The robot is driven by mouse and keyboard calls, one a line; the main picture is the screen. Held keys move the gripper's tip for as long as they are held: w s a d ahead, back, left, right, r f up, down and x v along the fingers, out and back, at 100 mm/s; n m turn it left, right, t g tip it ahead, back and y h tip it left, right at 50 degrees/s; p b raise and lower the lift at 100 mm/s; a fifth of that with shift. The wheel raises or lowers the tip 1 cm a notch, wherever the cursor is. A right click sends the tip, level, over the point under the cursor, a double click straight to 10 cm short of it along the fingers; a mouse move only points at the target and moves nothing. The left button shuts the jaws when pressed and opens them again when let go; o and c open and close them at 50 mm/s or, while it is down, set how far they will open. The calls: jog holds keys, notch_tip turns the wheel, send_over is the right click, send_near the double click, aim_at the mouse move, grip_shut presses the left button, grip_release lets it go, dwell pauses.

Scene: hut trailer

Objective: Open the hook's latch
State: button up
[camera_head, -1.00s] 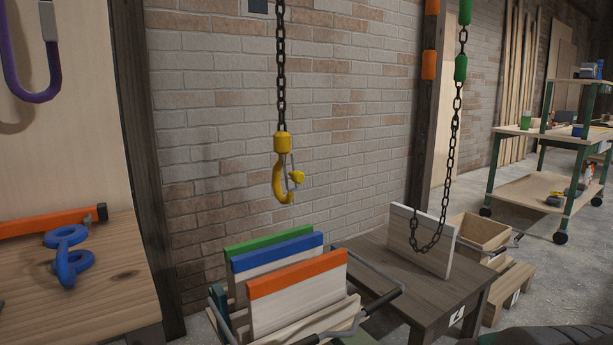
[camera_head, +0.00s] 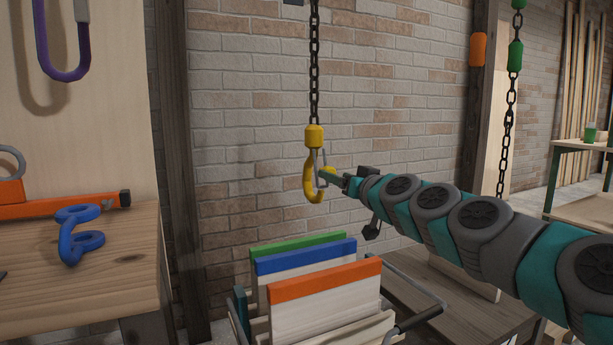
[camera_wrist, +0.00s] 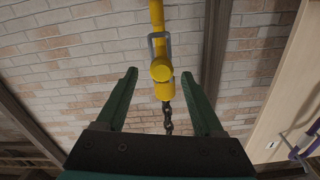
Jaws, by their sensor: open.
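The yellow hook (camera_head: 309,180) hangs from a dark chain in front of the brick wall. Its latch is a thin grey wire loop (camera_wrist: 151,47) with a round yellow knob (camera_wrist: 160,69) across the hook's mouth. The latch spans the mouth. My gripper (camera_head: 325,177) reaches in from the right at the height of the knob and partly covers it in the head view. In the wrist view my gripper (camera_wrist: 160,74) is open, with one green finger on each side of the knob. Gaps show between both fingers and the knob there. The hook appears upside down in that view.
A bin with green-, blue- and orange-topped boards (camera_head: 325,279) stands below the hook. A wooden bench (camera_head: 110,245) with a blue twisted piece (camera_head: 70,235) is at left. Another chain (camera_head: 506,140) hangs at right. Open air surrounds the hook.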

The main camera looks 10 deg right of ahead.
aim_at(323, 168)
jog(key=shift+x, duration=3.7)
jog(key=shift+a, duration=0.1)
jog(key=shift+c, duration=0.2)
grip_shut()
